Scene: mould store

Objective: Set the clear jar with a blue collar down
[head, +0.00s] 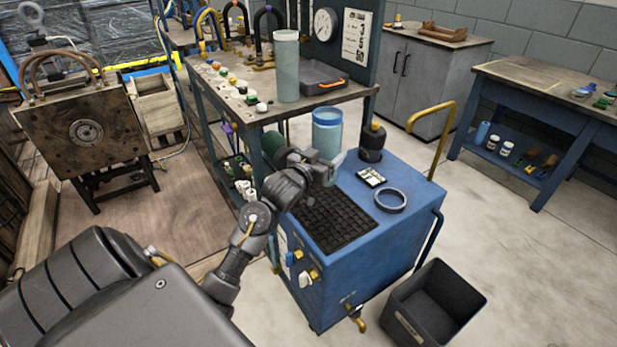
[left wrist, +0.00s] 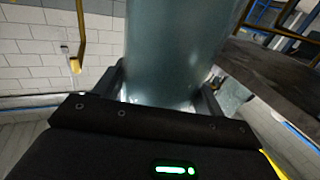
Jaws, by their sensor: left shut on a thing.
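The clear jar with a blue collar (head: 327,133) is a pale teal, see-through cylinder with a blue band at its top. It stands upright in my left gripper (head: 334,168), over the back part of the blue cart (head: 400,232). The gripper hides its lower end, so I cannot tell if it touches the cart top. In the left wrist view the jar (left wrist: 176,48) fills the gap between the two fingers of the left gripper (left wrist: 160,92), which is shut on it. My right gripper is not in view.
A taller clear jar (head: 286,70) stands on the workbench. A black bin (head: 436,305) is on the floor.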

